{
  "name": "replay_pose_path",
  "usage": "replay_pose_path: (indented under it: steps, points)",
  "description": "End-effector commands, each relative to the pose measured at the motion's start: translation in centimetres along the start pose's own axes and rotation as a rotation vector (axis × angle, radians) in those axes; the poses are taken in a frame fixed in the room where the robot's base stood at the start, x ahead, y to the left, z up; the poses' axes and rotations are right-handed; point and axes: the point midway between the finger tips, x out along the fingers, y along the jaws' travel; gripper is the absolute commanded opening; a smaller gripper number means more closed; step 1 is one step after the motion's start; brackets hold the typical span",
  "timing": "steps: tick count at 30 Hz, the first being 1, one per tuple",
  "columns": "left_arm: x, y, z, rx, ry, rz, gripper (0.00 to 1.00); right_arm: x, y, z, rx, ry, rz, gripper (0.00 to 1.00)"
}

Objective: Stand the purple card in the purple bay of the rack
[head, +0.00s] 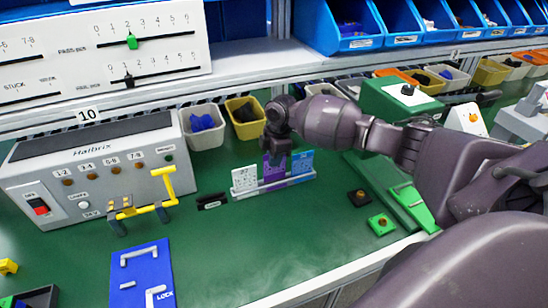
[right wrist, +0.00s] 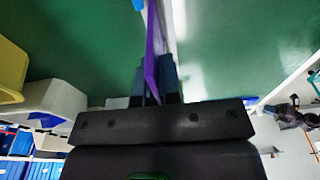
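The purple card (head: 272,170) is upright at the middle of the rack, between a white card (head: 244,179) and a blue card (head: 301,163). The rack (head: 268,189) is a low pale rail on the green bench. My right gripper (head: 276,155) is above the rack with its fingers at the card's upper part. In the right wrist view the purple card (right wrist: 152,50) is edge-on between the two fingers (right wrist: 157,85), which look closed on it. The card's lower edge appears at the rack, but I cannot tell whether it is fully seated. My left gripper is not in view.
Bins (head: 245,120) stand behind the rack. Bench in front of the rack is clear.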

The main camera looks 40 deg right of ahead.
Motion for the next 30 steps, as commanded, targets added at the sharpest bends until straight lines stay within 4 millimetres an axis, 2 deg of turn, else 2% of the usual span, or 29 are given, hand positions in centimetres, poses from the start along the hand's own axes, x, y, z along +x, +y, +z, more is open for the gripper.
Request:
replay_pose_path:
  steps: [30]
  points:
    - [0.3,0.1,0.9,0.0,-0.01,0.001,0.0,2.1,0.0,0.2,-0.001,0.0,0.0,0.0]
